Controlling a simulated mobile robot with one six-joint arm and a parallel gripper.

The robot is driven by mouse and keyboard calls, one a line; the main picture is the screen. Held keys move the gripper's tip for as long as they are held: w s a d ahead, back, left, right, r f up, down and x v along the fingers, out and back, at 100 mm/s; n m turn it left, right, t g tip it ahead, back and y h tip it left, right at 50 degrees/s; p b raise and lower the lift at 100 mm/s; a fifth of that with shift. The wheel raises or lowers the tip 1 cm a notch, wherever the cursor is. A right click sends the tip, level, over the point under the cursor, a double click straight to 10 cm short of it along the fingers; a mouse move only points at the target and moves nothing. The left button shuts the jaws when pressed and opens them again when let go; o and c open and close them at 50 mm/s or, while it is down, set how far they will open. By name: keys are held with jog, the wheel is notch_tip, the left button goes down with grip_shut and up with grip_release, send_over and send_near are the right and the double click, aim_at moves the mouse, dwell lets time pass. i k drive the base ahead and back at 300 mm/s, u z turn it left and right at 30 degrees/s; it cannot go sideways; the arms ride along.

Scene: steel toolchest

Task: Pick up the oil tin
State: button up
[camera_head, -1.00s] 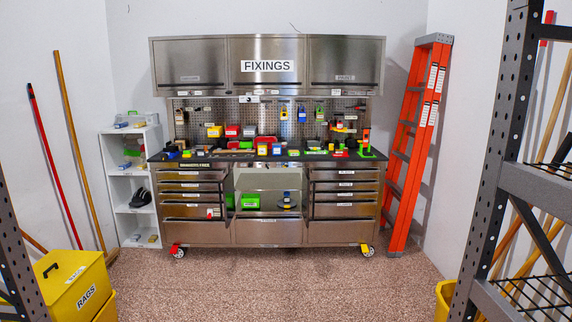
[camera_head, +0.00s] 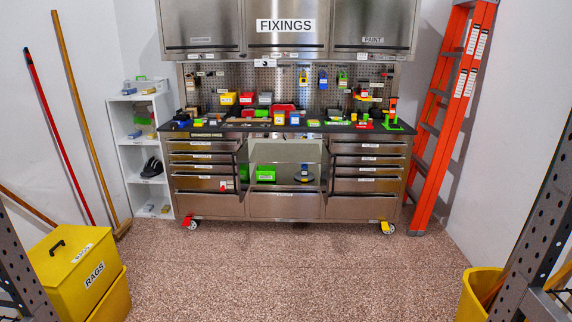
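No oil tin can be told for certain; the small items on the steel toolchest (camera_head: 285,205) are too small to read. Blue, yellow and green items hang on the pegboard (camera_head: 355,88) behind. The open middle bay holds a green bin (camera_head: 265,174) and a dark round item (camera_head: 304,173). My gripper is not in view.
Speckled floor (camera_head: 280,270) lies clear before the toolchest. A yellow rags bin (camera_head: 75,265) stands at left, a yellow bucket (camera_head: 480,290) and dark shelf post (camera_head: 540,230) at right. An orange ladder (camera_head: 445,130) leans right; a white shelf (camera_head: 140,160) stands left.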

aim_at(279, 116)
jog(key=z, duration=0.4)
jog(key=i, duration=2.3)
jog(key=u, duration=0.4)
jog(key=i, duration=1.3)
jog(key=u, duration=0.35)
